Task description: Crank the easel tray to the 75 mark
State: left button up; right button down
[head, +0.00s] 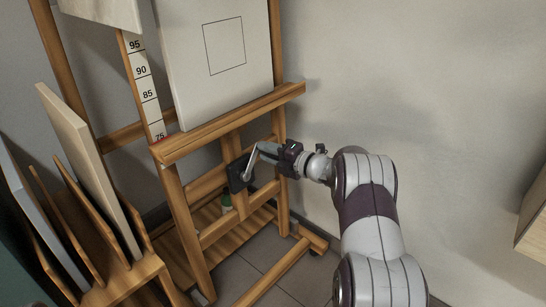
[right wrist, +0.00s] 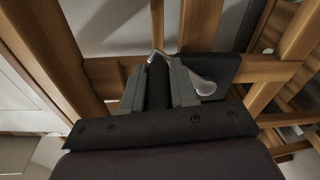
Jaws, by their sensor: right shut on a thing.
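The easel tray (head: 232,121) is a wooden ledge across the easel, with a white canvas (head: 220,60) standing on it. A white scale strip (head: 146,88) with black numbers rises at its left. The lowest number, which looks like 75, is beside a red mark (head: 160,139) at the tray's left end. Below the tray, a bent metal crank (head: 250,164) comes out of a dark box (head: 237,174). My right gripper (head: 262,150) is shut on the crank's dark handle, which shows between the fingers in the right wrist view (right wrist: 158,85). My left gripper is out of view.
A wooden rack (head: 125,270) with upright panels stands at the lower left. A wooden edge (head: 534,220) juts in at the right. The wall right of the easel is bare.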

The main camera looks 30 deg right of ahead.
jog(key=n, duration=0.1)
jog(key=a+n+b, duration=0.1)
jog(key=a+b, duration=0.1)
jog(key=shift+s+r+n, duration=0.3)
jog(key=shift+r+n, duration=0.1)
jog(key=shift+s+a+r+n+h+b, duration=0.2)
jog(key=shift+a+n+b, duration=0.3)
jog(key=shift+n+b, duration=0.2)
jog(key=shift+s+a+r+n+h+b, duration=0.1)
jog(key=shift+s+a+n+b, duration=0.1)
jog(key=shift+a+n+b, duration=0.35)
jog(key=shift+s+a+r+n+h+b, duration=0.1)
jog(key=shift+s+a+n+b, duration=0.1)
jog(key=shift+a+n+b, duration=0.4)
jog(key=shift+d, duration=0.2)
jog(key=c, duration=0.9)
grip_release()
jog(key=shift+s+r, duration=0.1)
